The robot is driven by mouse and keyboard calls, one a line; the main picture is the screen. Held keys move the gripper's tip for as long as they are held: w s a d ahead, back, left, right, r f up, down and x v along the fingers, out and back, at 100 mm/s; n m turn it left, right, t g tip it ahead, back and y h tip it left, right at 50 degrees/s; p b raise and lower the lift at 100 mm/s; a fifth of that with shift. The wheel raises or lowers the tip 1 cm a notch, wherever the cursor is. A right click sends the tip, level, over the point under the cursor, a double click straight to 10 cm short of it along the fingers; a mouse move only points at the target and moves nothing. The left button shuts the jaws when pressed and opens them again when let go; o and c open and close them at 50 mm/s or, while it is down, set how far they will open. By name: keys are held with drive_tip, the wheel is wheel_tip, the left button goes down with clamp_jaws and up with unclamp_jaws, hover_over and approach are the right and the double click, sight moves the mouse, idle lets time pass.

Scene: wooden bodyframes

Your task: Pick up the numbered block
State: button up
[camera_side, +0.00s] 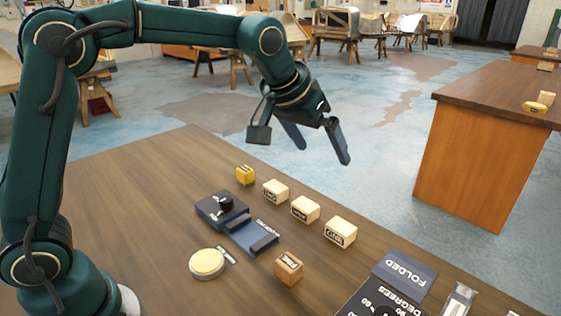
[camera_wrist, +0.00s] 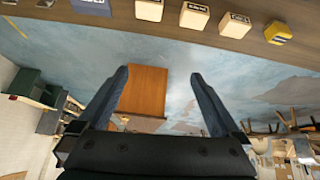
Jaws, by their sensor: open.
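A yellow block (camera_side: 245,175) with dark marks that I cannot read surely stands at the far end of a row on the table. It also shows at the upper right of the wrist view (camera_wrist: 277,33). Three pale wooden blocks with dark labels follow in the row: one (camera_side: 275,191) beside the yellow block, a middle one (camera_side: 305,209) and a near one (camera_side: 340,231). A browner labelled block (camera_side: 288,268) sits apart, nearer the front. I cannot tell which is numbered. My gripper (camera_side: 323,153) is open and empty, raised above and beyond the row; its fingers show spread in the wrist view (camera_wrist: 160,75).
A dark blue fixture (camera_side: 222,209) with a black knob and a slotted part stands left of the row. A round cream button (camera_side: 207,263) is in front of it. Dark "FOLDED" (camera_side: 405,273) and "DEGREES" panels lie at the front right. Another bench (camera_side: 490,140) stands beyond.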

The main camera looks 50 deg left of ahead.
drive_tip(key=g, duration=0.1)
hover_over(344, 223)
drive_tip(key=s+a, duration=0.1)
drive_tip(key=s, duration=0.1)
wheel_tip(344, 223, down, 8)
drive_tip(key=shift+m+g, duration=0.4)
drive_tip(key=shift+g, duration=0.3)
drive_tip(key=f, duration=0.3)
drive_tip(key=d+f, duration=0.1)
drive_tip(key=f, duration=0.1)
drive_tip(key=shift+s+f, duration=0.25)
drive_tip(key=shift+f, duration=0.1)
drive_tip(key=shift+x, duration=2.2)
drive_tip(key=shift+w, duration=0.1)
drive_tip(key=c, duration=1.4)
drive_tip(key=shift+r, duration=0.1)
